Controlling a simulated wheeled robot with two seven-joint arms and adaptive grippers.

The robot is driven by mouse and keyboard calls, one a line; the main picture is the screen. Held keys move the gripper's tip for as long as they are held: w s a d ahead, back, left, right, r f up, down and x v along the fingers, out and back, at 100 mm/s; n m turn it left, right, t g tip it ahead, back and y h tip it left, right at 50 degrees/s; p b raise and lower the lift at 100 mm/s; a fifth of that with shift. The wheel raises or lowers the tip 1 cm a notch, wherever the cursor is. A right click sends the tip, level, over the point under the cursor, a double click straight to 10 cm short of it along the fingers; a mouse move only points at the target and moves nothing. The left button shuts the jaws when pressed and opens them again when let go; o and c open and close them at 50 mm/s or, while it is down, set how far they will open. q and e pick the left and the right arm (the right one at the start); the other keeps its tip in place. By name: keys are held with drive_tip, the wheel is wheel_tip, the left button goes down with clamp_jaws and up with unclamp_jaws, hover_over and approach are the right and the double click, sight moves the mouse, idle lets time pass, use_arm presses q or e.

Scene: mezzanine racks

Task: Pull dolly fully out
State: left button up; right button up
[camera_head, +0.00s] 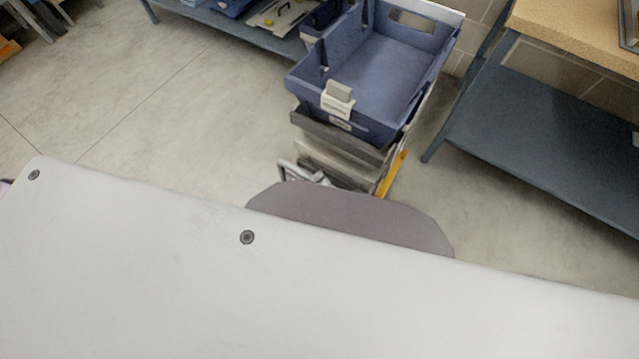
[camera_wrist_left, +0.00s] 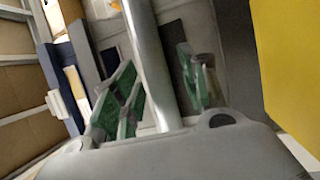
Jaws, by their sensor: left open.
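The dolly stack stands between two blue racks in the head view, with a grey lower part (camera_head: 340,150) and a yellow strip (camera_head: 393,172) on its right side. An empty blue crate (camera_head: 378,132) with a white label clip sits on top. My left gripper (camera_head: 304,172) is low in front of the stack, partly hidden by a white panel. In the left wrist view its green-padded fingers (camera_wrist_left: 162,90) are open, one on each side of a silver bar (camera_wrist_left: 150,65). Whether they touch the bar I cannot tell. My right gripper is not in view.
A blue rack shelf (camera_head: 550,130) with a wooden top (camera_head: 585,35) stands close on the right. Another blue rack (camera_head: 235,30) with bins is behind left. The floor (camera_head: 150,110) left of the stack is clear. A large yellow surface (camera_wrist_left: 290,70) is at right in the wrist view.

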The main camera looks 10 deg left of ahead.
use_arm(q)
drive_tip(key=v, duration=0.7)
drive_tip(key=shift+s+a, duration=0.15)
drive_tip(key=shift+s, duration=0.05)
drive_tip(key=shift+f, duration=0.1)
idle(0.7)
